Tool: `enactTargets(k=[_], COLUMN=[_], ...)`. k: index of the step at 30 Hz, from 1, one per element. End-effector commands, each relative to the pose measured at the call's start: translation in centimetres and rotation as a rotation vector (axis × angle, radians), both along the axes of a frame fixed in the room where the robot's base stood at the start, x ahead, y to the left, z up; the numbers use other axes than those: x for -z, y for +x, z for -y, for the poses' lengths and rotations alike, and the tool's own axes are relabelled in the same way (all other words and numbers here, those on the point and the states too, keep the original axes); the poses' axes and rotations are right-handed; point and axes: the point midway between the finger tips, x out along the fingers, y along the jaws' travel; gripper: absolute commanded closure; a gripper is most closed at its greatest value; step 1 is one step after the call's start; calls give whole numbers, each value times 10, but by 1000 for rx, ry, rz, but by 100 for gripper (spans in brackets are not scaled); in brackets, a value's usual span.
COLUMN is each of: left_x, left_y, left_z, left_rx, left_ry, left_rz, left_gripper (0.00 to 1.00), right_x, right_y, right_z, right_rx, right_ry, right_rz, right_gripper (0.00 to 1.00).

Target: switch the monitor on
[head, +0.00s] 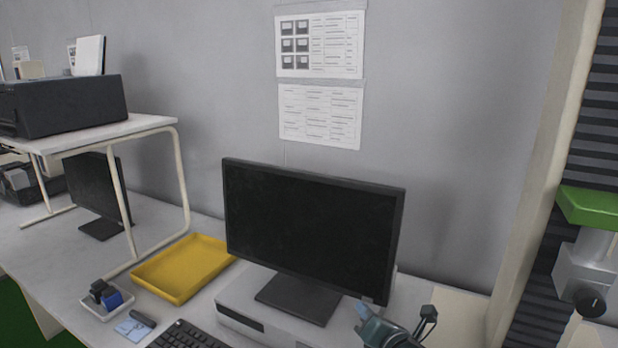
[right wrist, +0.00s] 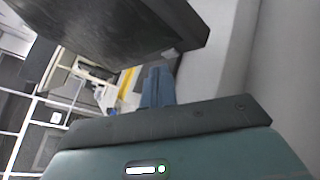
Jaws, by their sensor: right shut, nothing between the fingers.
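The monitor (head: 310,228) stands on its dark foot on a flat light-grey case (head: 240,298), and its screen is black. My right gripper (head: 362,308) is shut and empty at the monitor's lower right corner, close under the bottom frame edge. I cannot tell whether its tips touch the frame. In the right wrist view the shut fingers (right wrist: 157,84) point toward the dark monitor (right wrist: 120,25), which fills the upper left. The monitor's button is not clearly visible. My left gripper is not in view.
A yellow tray (head: 184,268) lies left of the case. A keyboard (head: 187,336) is in front, and a small holder (head: 107,300) stands at the left. A printer (head: 65,104) sits on a white raised shelf. Papers (head: 320,115) hang on the grey wall.

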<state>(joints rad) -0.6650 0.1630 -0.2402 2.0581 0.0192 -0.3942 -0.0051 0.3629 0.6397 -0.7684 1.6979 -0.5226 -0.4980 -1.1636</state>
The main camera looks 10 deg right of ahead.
Motion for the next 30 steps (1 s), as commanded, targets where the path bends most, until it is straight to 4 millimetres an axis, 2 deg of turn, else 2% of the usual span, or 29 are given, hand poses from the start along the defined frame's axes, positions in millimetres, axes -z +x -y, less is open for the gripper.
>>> enactTargets(k=[9,30], left_x=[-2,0], left_y=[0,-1], left_z=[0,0], left_rx=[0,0], left_ry=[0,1], left_rz=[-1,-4], left_gripper=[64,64], right_x=[0,0], right_y=[8,10], right_z=[5,6], right_rx=[1,-1], right_ry=[0,0], right_rz=[1,1], right_gripper=[100,100])
